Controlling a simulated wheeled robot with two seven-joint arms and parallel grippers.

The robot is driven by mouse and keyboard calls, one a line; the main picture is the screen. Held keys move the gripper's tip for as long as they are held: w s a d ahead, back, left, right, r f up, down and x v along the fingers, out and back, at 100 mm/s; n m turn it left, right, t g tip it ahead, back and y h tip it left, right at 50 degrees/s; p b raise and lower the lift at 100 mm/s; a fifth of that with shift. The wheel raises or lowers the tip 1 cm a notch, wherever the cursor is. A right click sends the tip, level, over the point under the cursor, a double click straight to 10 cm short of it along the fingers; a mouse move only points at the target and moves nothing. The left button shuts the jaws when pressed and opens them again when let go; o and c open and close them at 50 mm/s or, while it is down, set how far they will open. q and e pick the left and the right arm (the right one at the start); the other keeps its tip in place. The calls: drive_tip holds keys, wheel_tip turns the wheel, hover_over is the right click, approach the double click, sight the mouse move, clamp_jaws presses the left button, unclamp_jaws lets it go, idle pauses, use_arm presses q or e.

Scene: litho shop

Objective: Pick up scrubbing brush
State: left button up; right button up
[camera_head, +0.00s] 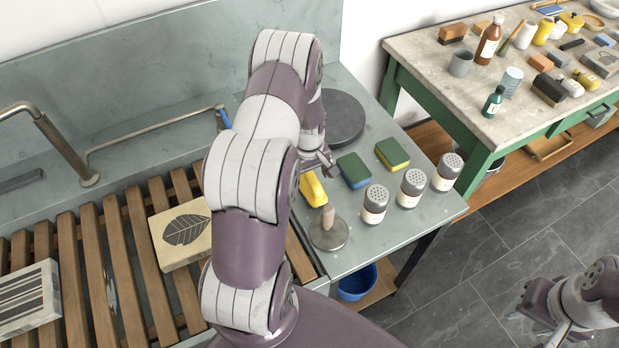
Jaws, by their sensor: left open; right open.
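A yellow object (313,188) lies on the grey sink ledge beside my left arm, partly hidden by it; I cannot tell whether it is the scrubbing brush. My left gripper (327,163) is open just above and behind this object, mostly hidden by my forearm. I cannot see anything between its fingers. A brown block with a dark underside (453,33), brush-like, lies at the far left of the green-legged table. A similar dark and tan block (548,89) lies nearer its front edge. My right gripper (533,312) is open and empty over the floor at lower right.
Near the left gripper stand a blue-green sponge (354,170), a yellow-green sponge (392,153), three shakers (411,188), a round dark disc (343,118) and a knobbed weight (328,232). Slats (125,255) carry a leaf-print block (182,235). The worktable (430,62) holds bottles.

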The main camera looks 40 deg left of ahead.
use_arm(q)
drive_tip(key=shift+a+f, duration=0.15)
drive_tip(key=shift+a, duration=0.25)
drive_tip(key=c, duration=1.2)
drive_tip(key=shift+d, duration=0.2)
use_arm(e)
drive_tip(key=shift+a, duration=0.2)
drive_tip(key=shift+a, duration=0.1)
